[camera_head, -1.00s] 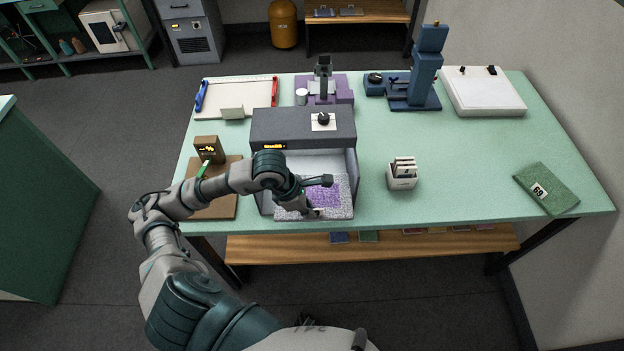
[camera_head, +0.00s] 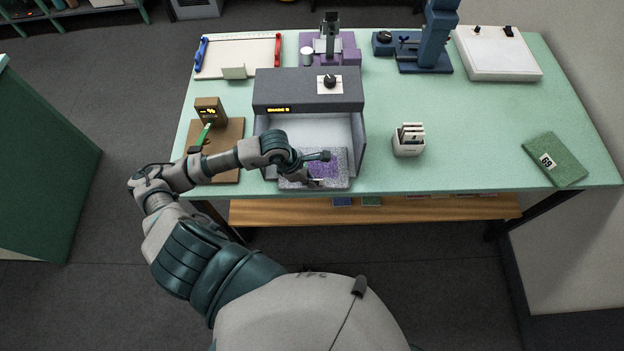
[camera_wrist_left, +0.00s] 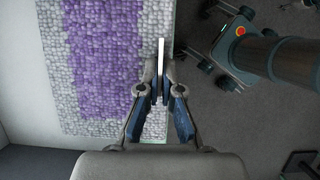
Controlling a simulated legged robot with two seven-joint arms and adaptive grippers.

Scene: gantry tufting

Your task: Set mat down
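The mat (camera_head: 337,178), speckled grey with a purple panel, lies face up at the open front of the grey booth (camera_head: 309,89), partly out of it. In the left wrist view the mat (camera_wrist_left: 105,60) fills the left half. My left gripper (camera_wrist_left: 160,78) points down at its front edge. Its fingertips are closed around a thin white upright strip (camera_wrist_left: 161,52) at that edge. The gripper (camera_head: 314,182) also shows in the head view. Whether the mat's underside touches the booth floor is hidden. My right gripper is not in view.
The booth's side walls flank the mat, and the green table's (camera_head: 450,182) front edge is close. A card holder (camera_head: 408,146) stands to the right, a brown board (camera_head: 230,135) to the left. A green mat (camera_head: 556,160) lies far right. The right middle tabletop is clear.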

